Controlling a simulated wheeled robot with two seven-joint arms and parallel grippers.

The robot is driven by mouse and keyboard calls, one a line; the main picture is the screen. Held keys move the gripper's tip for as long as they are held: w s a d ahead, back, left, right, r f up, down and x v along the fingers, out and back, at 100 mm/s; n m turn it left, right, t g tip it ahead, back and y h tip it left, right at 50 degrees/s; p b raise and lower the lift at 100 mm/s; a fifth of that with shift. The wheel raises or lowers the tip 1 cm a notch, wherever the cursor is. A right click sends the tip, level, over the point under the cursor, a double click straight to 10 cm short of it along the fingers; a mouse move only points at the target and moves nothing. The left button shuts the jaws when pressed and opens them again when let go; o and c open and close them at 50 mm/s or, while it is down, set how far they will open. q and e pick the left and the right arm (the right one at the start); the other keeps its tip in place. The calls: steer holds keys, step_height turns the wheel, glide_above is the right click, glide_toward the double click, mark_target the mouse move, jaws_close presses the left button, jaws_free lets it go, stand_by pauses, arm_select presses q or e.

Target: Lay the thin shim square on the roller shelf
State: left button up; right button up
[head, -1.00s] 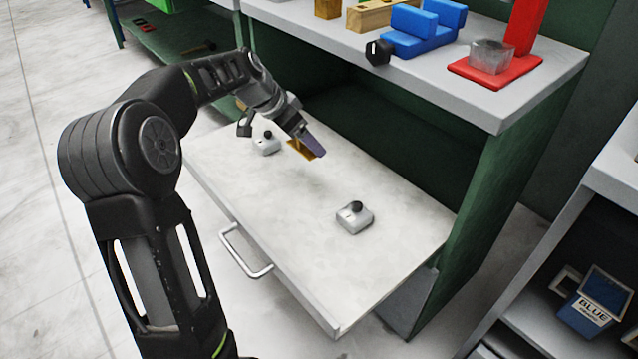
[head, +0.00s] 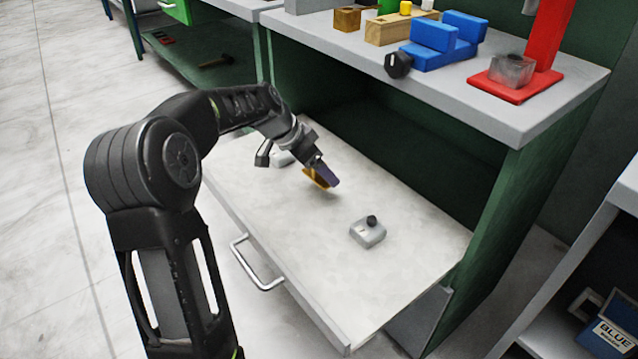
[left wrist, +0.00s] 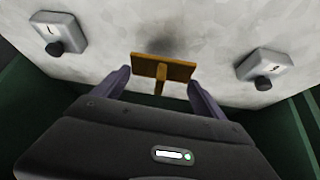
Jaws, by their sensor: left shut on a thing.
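The thin shim (head: 316,179) is a small orange-brown plate. In the left wrist view the shim (left wrist: 150,68) is a flat plate with a short stem, between the two fingers. My left gripper (head: 325,175) is shut on it, and its purple-grey fingers (left wrist: 160,88) also show in the left wrist view. The shim is just above the pale pull-out shelf (head: 290,220), with a dark shadow under it; whether it touches cannot be told. I see no rollers on this shelf. My right gripper is not in view.
Two small grey blocks with black knobs lie on the shelf, one to the right (head: 368,232) and one partly hidden behind my arm (head: 283,157). The shelf has a metal handle (head: 256,264). A worktop (head: 460,107) with blue and red fixtures overhangs its back.

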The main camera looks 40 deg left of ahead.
mark_target(312, 175)
arm_select(q)
step_height(312, 175, down, 5)
steer(key=shift+r+b, duration=0.1)
steer(key=shift+b, duration=0.85)
steer(key=shift+f, duration=0.25)
steer(key=o, duration=1.4)
steer(key=shift+c, duration=0.2)
steer(key=shift+r, duration=0.1)
steer(key=shift+s+a+r, duration=0.1)
steer(key=shift+s+r, duration=0.05)
steer(key=shift+r, duration=0.25)
steer(key=p+v, duration=0.3)
steer(key=v, duration=0.8)
